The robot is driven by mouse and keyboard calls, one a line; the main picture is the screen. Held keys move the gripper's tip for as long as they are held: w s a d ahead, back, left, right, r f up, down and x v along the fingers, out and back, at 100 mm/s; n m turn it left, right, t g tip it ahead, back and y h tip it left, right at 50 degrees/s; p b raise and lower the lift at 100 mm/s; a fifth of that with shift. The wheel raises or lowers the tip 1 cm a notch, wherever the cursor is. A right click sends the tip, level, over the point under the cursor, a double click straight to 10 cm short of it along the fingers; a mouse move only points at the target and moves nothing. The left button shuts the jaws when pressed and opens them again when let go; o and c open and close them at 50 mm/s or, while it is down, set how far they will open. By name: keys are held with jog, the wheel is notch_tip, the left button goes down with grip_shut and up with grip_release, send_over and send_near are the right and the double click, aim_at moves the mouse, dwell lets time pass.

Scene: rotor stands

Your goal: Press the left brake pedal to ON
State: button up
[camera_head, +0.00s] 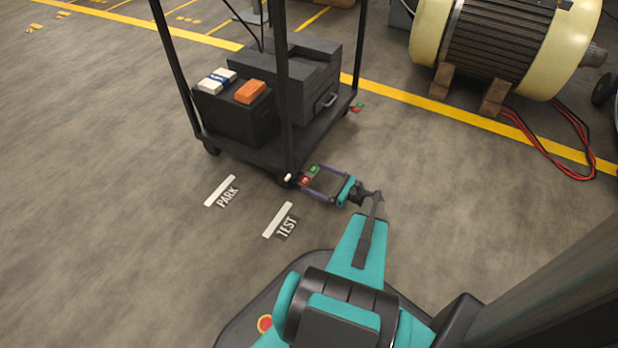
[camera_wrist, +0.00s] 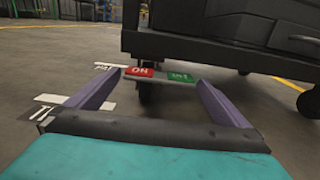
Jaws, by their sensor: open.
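A brake pedal (camera_head: 309,175) with a red ON half and a green half sits low at the cart's near caster. In the wrist view the red ON pad (camera_wrist: 140,71) is on the left and the green pad (camera_wrist: 181,77) on the right, both in front of a dark caster wheel. My gripper (camera_head: 311,177) is open and low near the floor, its two purple fingers reaching toward this pedal. In the wrist view the pads show between the fingertips; I cannot tell whether they touch. A second red and green pedal (camera_head: 356,107) is at the cart's right corner.
The black cart (camera_head: 240,154) carries a dark case, a dark box, a white pack and an orange block. White PARK (camera_head: 220,190) and TEST (camera_head: 278,220) marks lie on the floor. A large motor (camera_head: 500,45) on wooden blocks and red cables are at the right.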

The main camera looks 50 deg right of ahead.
aim_at(309, 174)
jog(key=shift+b+x, duration=0.6)
jog(key=shift+x, duration=1.3)
jog(key=shift+c, duration=0.3)
jog(key=c, duration=0.8)
jog(key=shift+o, duration=0.2)
jog(key=shift+n, duration=0.3)
jog(key=shift+a+n+p, duration=0.1)
jog(key=shift+n+p, duration=0.35)
jog(key=shift+n, duration=0.65)
